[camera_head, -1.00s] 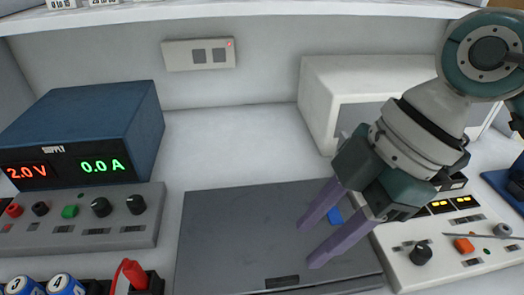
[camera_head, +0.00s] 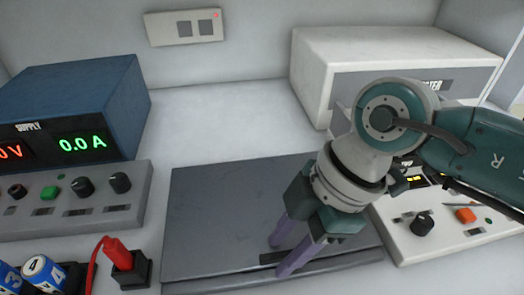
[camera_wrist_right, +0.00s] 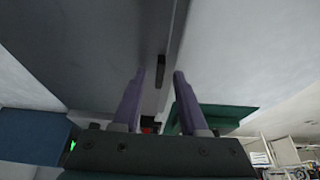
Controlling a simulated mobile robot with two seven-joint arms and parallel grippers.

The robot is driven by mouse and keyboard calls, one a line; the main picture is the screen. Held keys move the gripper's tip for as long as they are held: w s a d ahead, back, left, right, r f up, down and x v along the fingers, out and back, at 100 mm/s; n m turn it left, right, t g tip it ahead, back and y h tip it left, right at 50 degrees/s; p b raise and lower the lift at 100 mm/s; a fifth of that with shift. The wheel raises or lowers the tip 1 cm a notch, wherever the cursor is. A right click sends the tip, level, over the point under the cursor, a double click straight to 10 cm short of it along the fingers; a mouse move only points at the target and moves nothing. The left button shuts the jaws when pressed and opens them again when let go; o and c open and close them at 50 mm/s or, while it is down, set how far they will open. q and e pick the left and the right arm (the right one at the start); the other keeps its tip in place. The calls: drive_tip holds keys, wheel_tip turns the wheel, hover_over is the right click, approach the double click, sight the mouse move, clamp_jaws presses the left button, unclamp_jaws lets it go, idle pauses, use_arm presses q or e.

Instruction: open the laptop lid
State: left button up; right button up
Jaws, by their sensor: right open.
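The laptop (camera_head: 225,205) is a flat dark grey slab lying closed on the white bench. A small dark notch (camera_head: 268,258) shows at its front edge. My right gripper (camera_head: 280,259) is open, with its purple fingers pointing down at the front edge of the laptop beside the notch. In the right wrist view, the notch (camera_wrist_right: 162,70) appears between and just beyond the two spread fingertips (camera_wrist_right: 160,76). I cannot tell whether a finger touches the lid. The gripper and arm hide the laptop's right part. My left gripper is not in view.
A blue power supply (camera_head: 75,105) and a grey knob panel (camera_head: 75,205) stand at left. Batteries (camera_head: 45,270) and a red plug (camera_head: 118,252) sit front left. A white tester box (camera_head: 340,65) and a control panel (camera_head: 410,245) are at right. Bench behind the laptop is clear.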

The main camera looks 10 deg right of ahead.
clamp_jaws()
idle(1.4)
